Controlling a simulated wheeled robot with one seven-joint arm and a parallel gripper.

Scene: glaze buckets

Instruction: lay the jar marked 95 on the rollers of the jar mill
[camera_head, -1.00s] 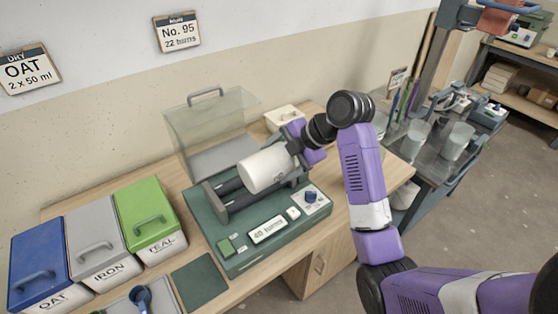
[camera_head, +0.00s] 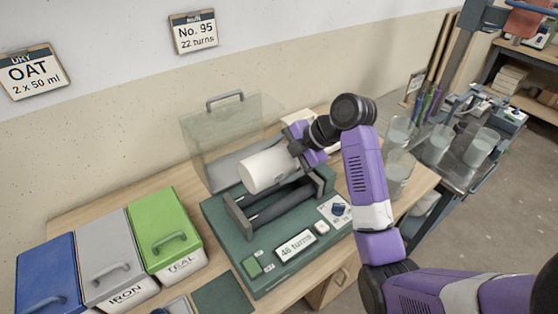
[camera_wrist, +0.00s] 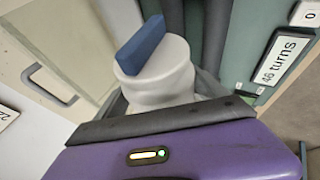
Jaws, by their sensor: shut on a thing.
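A white cylindrical jar (camera_head: 266,169) is held on its side by my gripper (camera_head: 298,148), which is shut on its right end. The jar is over the back part of the green jar mill (camera_head: 232,248). The dark rollers (camera_head: 281,207) show bare in front of and below it, and it looks raised above them. In the wrist view the jar's white end (camera_wrist: 160,82) carries a blue bar (camera_wrist: 141,45). No number on the jar can be read now.
A clear cover with a handle (camera_head: 225,100) stands behind the mill. The mill's display (camera_head: 296,245) reads 46 turns. Blue, grey and green bins (camera_head: 160,225) stand at left. A wall card (camera_head: 194,32) reads No. 95, 22 turns. Glass vessels (camera_head: 438,145) stand at right.

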